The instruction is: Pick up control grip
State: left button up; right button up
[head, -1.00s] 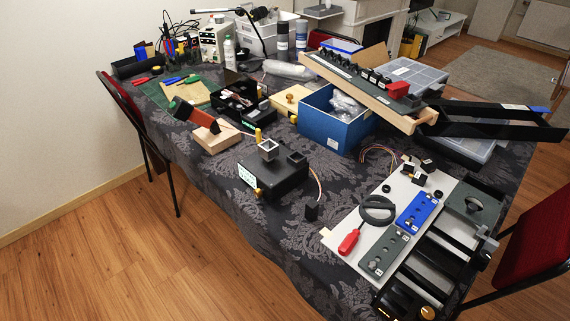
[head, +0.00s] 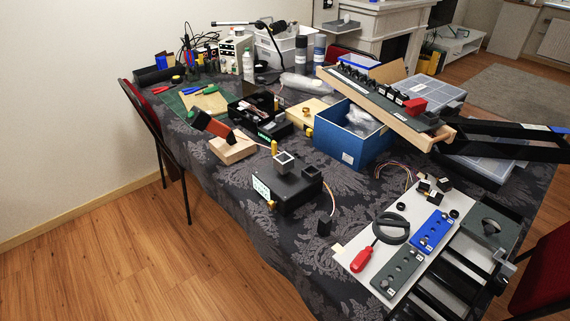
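A dark grip-like piece with a reddish-brown section (head: 211,127) leans at a tilt on a light wooden block (head: 233,147) at the left part of the table. It looks like the control grip, but I cannot tell for sure. A black box with a white labelled face (head: 289,189) stands to its right and nearer to me, with a small square socket (head: 284,162) on top.
The table (head: 262,222) has a dark patterned cloth. A chair (head: 152,125) stands at the left edge; floor (head: 130,245) is free in front.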

aim_at(201, 120)
jog(key=z, duration=0.35)
jog(key=i+j+z, duration=0.15)
jog(key=j+z, duration=0.8)
